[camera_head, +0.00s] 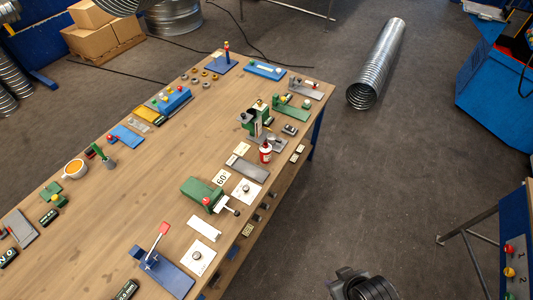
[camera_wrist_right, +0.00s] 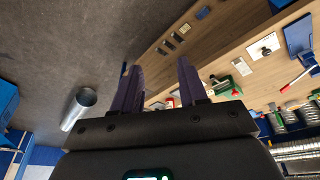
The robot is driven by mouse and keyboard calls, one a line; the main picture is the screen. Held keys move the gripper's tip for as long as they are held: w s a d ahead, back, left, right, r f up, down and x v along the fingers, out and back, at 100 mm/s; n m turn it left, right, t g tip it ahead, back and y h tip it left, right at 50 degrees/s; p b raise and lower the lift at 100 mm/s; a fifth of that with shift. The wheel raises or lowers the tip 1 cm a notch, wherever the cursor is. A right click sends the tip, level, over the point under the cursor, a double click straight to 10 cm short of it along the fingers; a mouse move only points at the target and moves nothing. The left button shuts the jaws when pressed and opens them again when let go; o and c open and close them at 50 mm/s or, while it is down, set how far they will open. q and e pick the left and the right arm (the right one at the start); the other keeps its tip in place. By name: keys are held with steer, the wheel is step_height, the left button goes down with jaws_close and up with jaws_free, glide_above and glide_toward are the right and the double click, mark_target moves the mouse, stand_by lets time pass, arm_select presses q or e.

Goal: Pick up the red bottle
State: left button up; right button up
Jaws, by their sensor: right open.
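The red bottle (camera_head: 265,152) stands upright near the right edge of the wooden workbench (camera_head: 150,190) in the head view. It is small, with a red body and a pale top. In the right wrist view, a small red and white shape (camera_wrist_right: 170,102) just beside a finger may be the same bottle, partly hidden. My right gripper (camera_wrist_right: 158,66) is open and empty, its two purple fingers apart, well away from the bottle. A dark part of my right arm shows at the bottom of the head view. My left gripper is not in view.
Beside the bottle are a grey plate (camera_head: 247,169), a green device (camera_head: 258,118) and a green block with a lever (camera_head: 205,194). A blue lever fixture (camera_head: 160,270) is at the front. A spiral duct (camera_head: 378,62) lies on the floor.

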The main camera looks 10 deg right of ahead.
steer(key=shift+a, duration=0.1)
stand_by(0.3)
steer(key=o, duration=1)
steer(key=shift+w, duration=0.1)
